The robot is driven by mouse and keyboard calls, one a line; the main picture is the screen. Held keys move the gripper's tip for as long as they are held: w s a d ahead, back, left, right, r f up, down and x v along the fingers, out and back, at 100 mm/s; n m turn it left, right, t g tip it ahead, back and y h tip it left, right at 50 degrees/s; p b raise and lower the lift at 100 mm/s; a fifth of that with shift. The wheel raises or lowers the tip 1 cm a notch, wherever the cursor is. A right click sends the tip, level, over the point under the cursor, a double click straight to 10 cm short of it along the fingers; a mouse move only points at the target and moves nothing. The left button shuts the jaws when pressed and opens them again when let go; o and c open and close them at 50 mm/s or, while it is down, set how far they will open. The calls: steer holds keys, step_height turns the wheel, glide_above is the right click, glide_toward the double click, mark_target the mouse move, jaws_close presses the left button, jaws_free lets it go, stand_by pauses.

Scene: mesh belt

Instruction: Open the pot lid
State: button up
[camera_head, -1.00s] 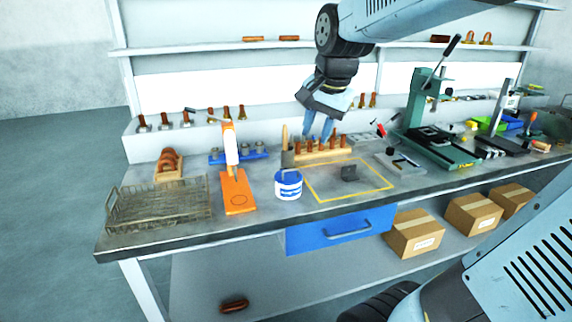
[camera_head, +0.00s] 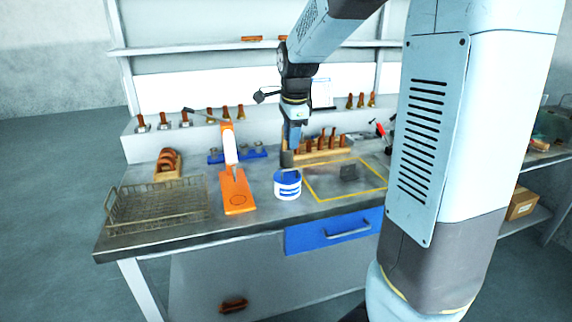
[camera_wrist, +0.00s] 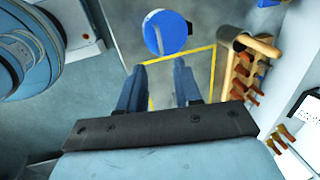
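The pot (camera_head: 287,189) is a small white tub with a blue band, standing upright on the bench just left of a yellow taped outline. Its round blue top shows in the wrist view (camera_wrist: 165,32) and appears to be the lid, seated on the pot. A small dark tab sits at its right edge. My gripper (camera_head: 292,146) points down above and behind the pot in the head view. In the wrist view its two blue fingers (camera_wrist: 158,68) are apart with nothing between them. The pot lies beyond the fingertips, not touched.
A wooden rack (camera_head: 322,155) of brown-handled tools stands close behind the pot. An orange stand (camera_head: 238,197) and wire basket (camera_head: 155,206) are to the left. My arm hides the bench's right side.

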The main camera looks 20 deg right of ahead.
glide_above(288, 180)
step_height(288, 180, down, 10)
steer(key=shift+d+r, duration=0.15)
steer(key=shift+r, duration=0.05)
jaws_close()
stand_by(0.3)
stand_by(1.1)
steer(key=shift+a, duration=0.35)
steer(key=shift+w+d, duration=0.1)
steer(key=shift+d, duration=0.05)
